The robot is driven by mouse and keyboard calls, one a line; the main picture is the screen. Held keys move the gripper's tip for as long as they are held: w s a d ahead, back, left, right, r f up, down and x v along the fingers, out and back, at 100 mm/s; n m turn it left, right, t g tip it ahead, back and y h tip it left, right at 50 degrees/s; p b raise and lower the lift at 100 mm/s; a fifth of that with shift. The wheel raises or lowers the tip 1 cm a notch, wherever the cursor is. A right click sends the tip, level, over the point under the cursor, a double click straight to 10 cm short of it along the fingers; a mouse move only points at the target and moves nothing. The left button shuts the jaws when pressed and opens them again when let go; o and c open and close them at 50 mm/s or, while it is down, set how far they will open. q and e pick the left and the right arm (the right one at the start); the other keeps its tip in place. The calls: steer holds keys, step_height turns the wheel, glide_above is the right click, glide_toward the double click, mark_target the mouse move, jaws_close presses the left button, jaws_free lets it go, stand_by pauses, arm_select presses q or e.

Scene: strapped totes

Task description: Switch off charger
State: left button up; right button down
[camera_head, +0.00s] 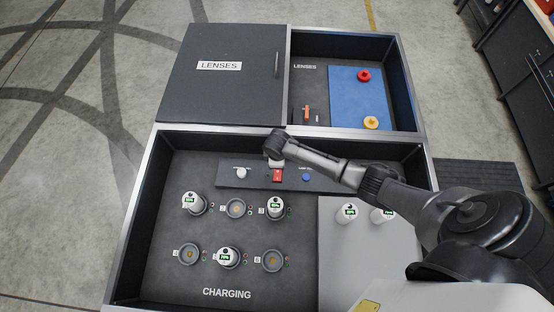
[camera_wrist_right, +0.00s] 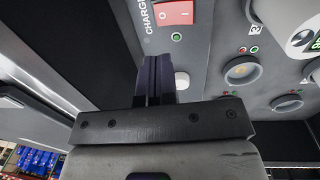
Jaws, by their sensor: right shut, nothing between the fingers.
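The red charger switch (camera_head: 277,176) sits on a dark control panel (camera_head: 228,180) at the back of the charging tote. In the right wrist view the red rocker switch (camera_wrist_right: 174,13) lies beyond the fingertips, beside a partly cut-off "CHARG" label. A small green light (camera_wrist_right: 176,37) shows beside the switch. My right gripper (camera_head: 276,161) is just behind the switch in the head view, its fingers hidden or too small to read. In the wrist view the right gripper (camera_wrist_right: 153,60) has its dark fingers together and empty; I cannot tell whether they touch the panel. My left gripper is not in view.
A white knob (camera_head: 241,172) and a blue button (camera_head: 306,177) flank the switch. White units (camera_head: 228,257) stand in some charging sockets, others are empty. The tote's wall (camera_head: 150,190) surrounds them. The lenses tote (camera_head: 350,36) adjoins behind, with a lid (camera_head: 220,95).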

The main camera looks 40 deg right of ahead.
steer(key=shift+w+d+r+p, duration=0.1)
steer(key=shift+r+p, duration=0.2)
steer(key=shift+r, duration=0.85)
steer(key=shift+w+d+r+p, duration=0.1)
steer(key=shift+r+p, duration=0.15)
steer(key=shift+r, duration=0.85)
